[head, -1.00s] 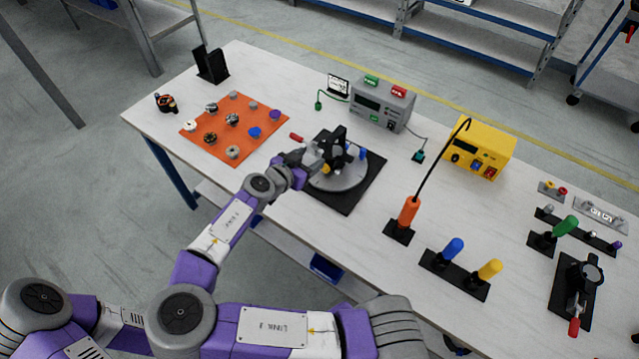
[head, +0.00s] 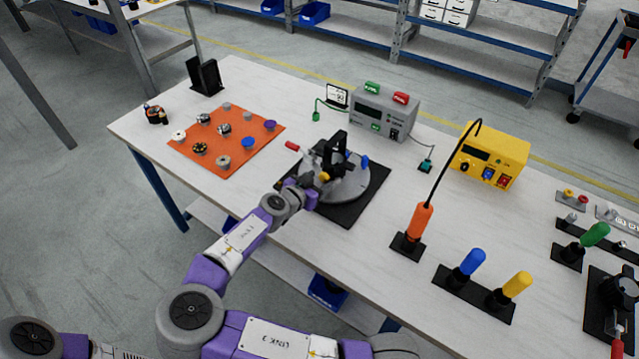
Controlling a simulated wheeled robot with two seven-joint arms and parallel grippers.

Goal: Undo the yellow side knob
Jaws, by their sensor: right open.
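The par can fixture stands on a round grey plate (head: 349,187) on a black mat (head: 374,191). It has an upright black yoke (head: 336,146). The yellow side knob (head: 325,177) is a small spot on the near left of the yoke. A blue knob (head: 365,161) is on the other side. My right gripper (head: 312,185) is open just in front of and left of the yellow knob. Its fingers are small and partly merge with the fixture, so I cannot tell whether they touch it. My left gripper is out of the picture.
An orange mat (head: 180,156) with several knobs lies at left. A red-handled tool (head: 292,146) lies left of the fixture. A grey instrument box (head: 384,112) stands behind. An orange-handled tool (head: 420,222) and blue and yellow handles (head: 472,262) stand upright at right.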

